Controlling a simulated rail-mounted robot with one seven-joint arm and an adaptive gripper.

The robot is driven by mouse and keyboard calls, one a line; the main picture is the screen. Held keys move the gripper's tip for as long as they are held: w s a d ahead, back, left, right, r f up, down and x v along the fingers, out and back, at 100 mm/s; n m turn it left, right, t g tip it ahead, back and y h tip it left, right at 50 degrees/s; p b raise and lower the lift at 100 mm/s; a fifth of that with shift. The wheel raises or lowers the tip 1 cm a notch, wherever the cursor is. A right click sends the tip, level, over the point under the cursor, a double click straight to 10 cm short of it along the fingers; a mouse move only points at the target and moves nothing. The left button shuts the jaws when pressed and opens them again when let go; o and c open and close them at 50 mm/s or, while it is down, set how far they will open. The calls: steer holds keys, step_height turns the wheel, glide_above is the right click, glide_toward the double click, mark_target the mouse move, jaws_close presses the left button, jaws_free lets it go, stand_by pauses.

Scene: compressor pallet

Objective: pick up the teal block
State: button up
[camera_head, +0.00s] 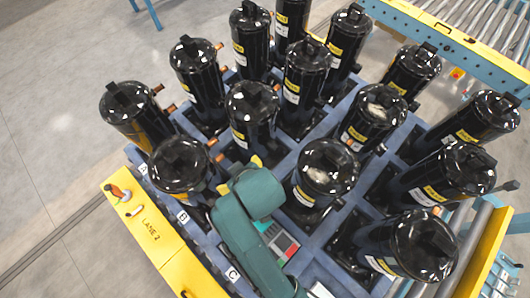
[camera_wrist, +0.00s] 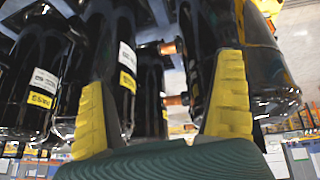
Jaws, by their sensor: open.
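The teal shapes at the lower middle of the head view look like my own arm and wrist, which hide part of the pallet. My gripper (camera_head: 240,174) is among the black compressors, with small yellow finger parts showing. In the wrist view, my gripper (camera_wrist: 160,85) has its two yellow fingers wide apart. Nothing is held between them. Black compressors (camera_wrist: 206,40) and copper stubs (camera_wrist: 176,100) show beyond and between the fingers.
Several tall black compressors (camera_head: 196,80) stand in the blue pallet (camera_head: 317,242). A yellow "LANE 2" rail (camera_head: 160,240) runs along the near left edge. A grey and red panel (camera_head: 284,246) lies beside my arm. Open floor (camera_head: 60,120) is at left; roller conveyors (camera_head: 480,25) stand at right.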

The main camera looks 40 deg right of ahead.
steer(key=s+f+g+b, duration=0.1)
steer(key=s+f+g, duration=0.1)
steer(key=f, duration=0.6)
steer(key=s+f+g+b, duration=0.2)
steer(key=s+f, duration=0.3)
steer(key=f, duration=0.4)
steer(key=s+f+g+b, duration=0.2)
steer(key=s+f, duration=0.2)
steer(key=f, duration=0.4)
steer(key=shift+a+f+y, duration=0.3)
steer(key=shift+a+f, duration=0.05)
steer(key=shift+f, duration=0.05)
step_height(320, 180, down, 6)
steer(key=shift+w+f+b, duration=0.1)
steer(key=shift+b, duration=0.55)
steer(key=c, duration=1.3)
step_height(320, 180, up, 10)
steer(key=shift+r+p, duration=0.1)
steer(key=shift+p, duration=1.05)
